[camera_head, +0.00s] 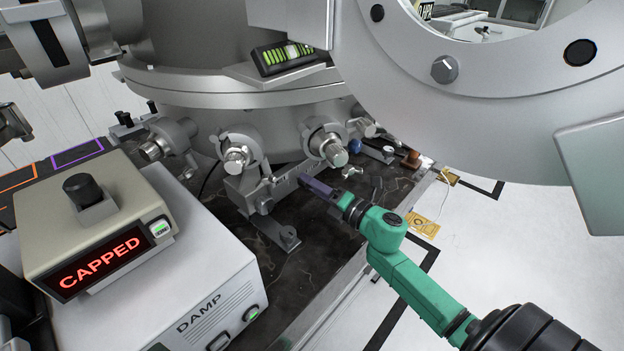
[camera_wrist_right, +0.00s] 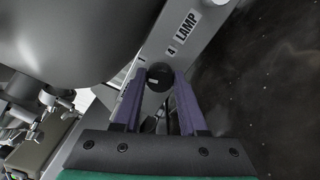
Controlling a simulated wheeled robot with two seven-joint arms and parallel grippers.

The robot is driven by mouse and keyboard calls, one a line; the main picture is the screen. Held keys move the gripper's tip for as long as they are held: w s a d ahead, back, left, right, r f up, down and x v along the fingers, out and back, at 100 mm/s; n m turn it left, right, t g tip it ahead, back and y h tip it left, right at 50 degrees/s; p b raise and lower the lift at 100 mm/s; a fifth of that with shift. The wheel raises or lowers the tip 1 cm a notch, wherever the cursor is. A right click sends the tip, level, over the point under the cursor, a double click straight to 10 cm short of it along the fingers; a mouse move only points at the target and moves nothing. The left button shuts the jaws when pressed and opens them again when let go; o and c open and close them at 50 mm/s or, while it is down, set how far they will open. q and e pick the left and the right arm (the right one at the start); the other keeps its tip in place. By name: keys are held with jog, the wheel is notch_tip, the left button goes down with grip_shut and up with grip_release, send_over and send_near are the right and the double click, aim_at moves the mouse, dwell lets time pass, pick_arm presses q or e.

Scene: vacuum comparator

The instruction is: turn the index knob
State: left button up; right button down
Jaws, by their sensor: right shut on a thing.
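The black round index knob (camera_wrist_right: 160,76) shows in the right wrist view, on a grey bar (camera_wrist_right: 198,40) marked "4" and "LAMP". The two purple fingers of my right gripper (camera_wrist_right: 158,88) stand on either side of it, and the gripper is shut on it. In the head view my right gripper (camera_head: 311,186) reaches the end of the grey bar (camera_head: 272,186) below the chamber. The knob is hidden there behind the fingers. I cannot make out the knob's pointing mark. My left gripper is not in view.
The large grey chamber (camera_head: 220,75) with several ports overhangs the bar. A beige unit reading CAPPED (camera_head: 97,262) sits on a white box marked DAMP (camera_head: 190,290) at the left.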

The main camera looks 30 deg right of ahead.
jog(key=shift+m+p, duration=0.65)
jog(key=shift+m, duration=0.65)
jog(key=shift+c, duration=2.2)
grip_release()
jog(key=shift+s+d+f, duration=0.15)
jog(key=shift+s, duration=0.25)
jog(key=b+v, duration=0.1)
jog(key=v, duration=1.2)
jog(key=shift+s+d, duration=0.2)
jog(key=shift+s, duration=0.15)
